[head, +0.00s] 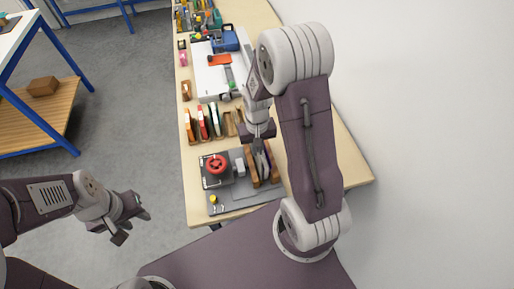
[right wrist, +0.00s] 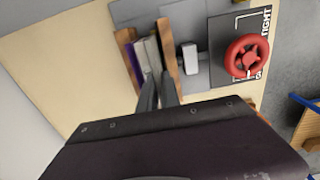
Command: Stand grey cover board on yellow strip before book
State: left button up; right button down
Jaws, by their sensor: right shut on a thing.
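My right gripper (head: 262,150) reaches down into the wooden-cheeked press (head: 251,166) on the bench. It also shows in the right wrist view (right wrist: 160,82), its fingers close together, shut on a thin grey board (right wrist: 143,57), seemingly the grey cover board. Between the press's brown wooden sides stand thin upright pieces, one purple (right wrist: 130,55), others pale grey. I cannot tell for sure which is the book. The yellow strip does not show clearly; the fingers may hide it. My left gripper (head: 130,218) is open and empty over the floor, left of the bench.
A red handwheel (head: 216,164) on a dark plate lettered TIGHT stands beside the press. A wooden rack (head: 226,122) with several upright boards and books stands behind it. Farther back are a white board (head: 207,82), a blue box (head: 224,38) and tools. A wall is at right.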

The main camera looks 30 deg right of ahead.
jog(key=shift+f+b, duration=0.45)
jog(key=shift+f, duration=0.2)
jog(key=c, duration=1.8)
grip_release()
jog(key=shift+c, duration=0.2)
notch_tip(320, 180, up, 11)
jog(key=p, duration=1)
jog(key=shift+r, duration=0.15)
